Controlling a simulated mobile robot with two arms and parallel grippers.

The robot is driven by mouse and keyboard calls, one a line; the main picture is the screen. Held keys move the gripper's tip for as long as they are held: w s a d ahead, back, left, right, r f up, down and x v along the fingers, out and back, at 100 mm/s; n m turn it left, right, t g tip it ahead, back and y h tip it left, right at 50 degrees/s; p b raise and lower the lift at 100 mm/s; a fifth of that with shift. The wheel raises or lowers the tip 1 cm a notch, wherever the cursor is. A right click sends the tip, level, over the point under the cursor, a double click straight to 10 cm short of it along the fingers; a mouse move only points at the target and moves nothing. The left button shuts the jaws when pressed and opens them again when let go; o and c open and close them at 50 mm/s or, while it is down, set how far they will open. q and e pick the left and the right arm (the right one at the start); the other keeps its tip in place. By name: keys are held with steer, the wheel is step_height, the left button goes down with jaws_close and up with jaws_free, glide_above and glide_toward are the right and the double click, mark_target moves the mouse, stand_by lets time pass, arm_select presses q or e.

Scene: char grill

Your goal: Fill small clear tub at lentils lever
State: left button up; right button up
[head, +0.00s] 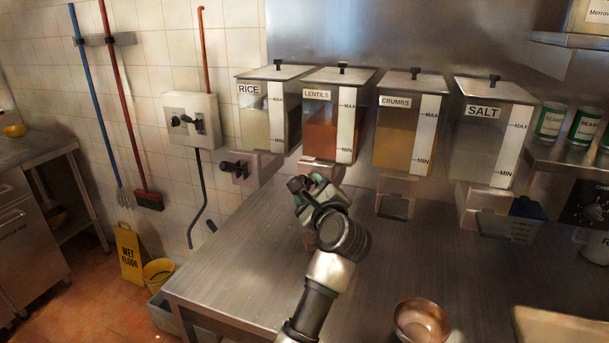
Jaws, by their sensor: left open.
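The lentils dispenser (320,133) is a clear bin with reddish-brown contents, labelled LENTILS, second from the left in the row on the wall. My left gripper (308,186) is just below and in front of its outlet, with its jaws open. The gripper and wrist cover part of the area under the outlet, so I cannot make out the lever. I cannot pick out a small clear tub; the space behind my gripper is hidden. My right gripper is not in view.
Rice (251,125), crumbs (395,135) and salt (480,145) dispensers flank the lentils. A metal bowl (422,322) stands at the front of the steel counter (235,265). A dark bluish container (526,213) is below right of the salt. The counter's left part is clear.

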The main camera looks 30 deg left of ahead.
mark_target(307, 184)
arm_select(q)
steer(key=p+x, duration=0.1)
steer(key=x, duration=0.3)
steer(key=shift+w+a, duration=0.3)
jaws_close()
